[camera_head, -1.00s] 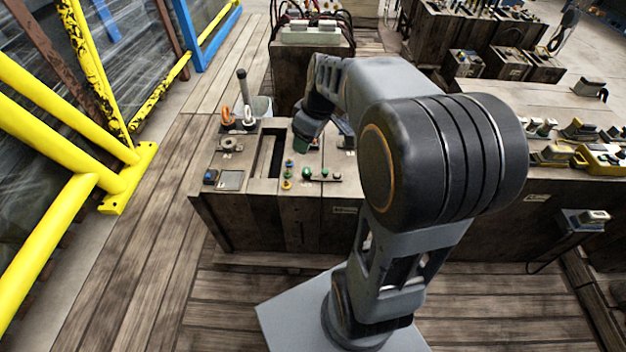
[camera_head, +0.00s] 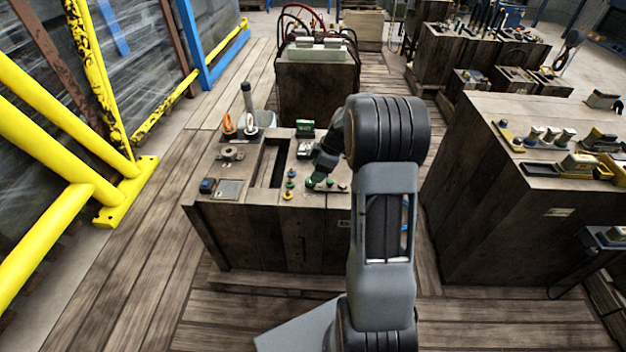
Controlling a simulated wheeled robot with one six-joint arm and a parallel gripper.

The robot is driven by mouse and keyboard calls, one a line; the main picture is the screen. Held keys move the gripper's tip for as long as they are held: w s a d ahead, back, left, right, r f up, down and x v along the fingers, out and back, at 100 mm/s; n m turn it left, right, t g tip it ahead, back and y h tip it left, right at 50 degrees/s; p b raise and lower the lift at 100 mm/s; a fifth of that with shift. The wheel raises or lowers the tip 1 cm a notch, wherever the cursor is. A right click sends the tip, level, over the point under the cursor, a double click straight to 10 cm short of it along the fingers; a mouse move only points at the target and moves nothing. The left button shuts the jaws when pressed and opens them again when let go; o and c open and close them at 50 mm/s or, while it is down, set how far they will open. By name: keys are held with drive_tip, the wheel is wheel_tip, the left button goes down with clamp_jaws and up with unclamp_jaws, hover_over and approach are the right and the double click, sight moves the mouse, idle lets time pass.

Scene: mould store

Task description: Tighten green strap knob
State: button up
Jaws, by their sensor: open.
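Small green knobs sit in a short row on the top of the wooden bench; the left green knob (camera_head: 310,183) is right at my gripper's end and partly hidden by it. Another green knob (camera_head: 343,187) stands at the right end of the row. I cannot tell which one is the strap knob, and no strap can be made out. My gripper (camera_head: 316,177) is open, small and dark in this view, pointing down at the left end of the row. Whether its fingers touch the knob or stand around it cannot be told.
Blue, green and yellow knobs (camera_head: 290,184) stand just left of the row, beside a dark slot (camera_head: 272,163). Orange and white hooks (camera_head: 229,124) and a green-topped device (camera_head: 305,128) are farther back. A second bench (camera_head: 520,190) stands to the right.

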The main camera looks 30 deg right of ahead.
sight(310, 184)
drive_tip(key=shift+x, duration=2.2)
drive_tip(key=shift+b, duration=0.3)
drive_tip(key=c, duration=0.9)
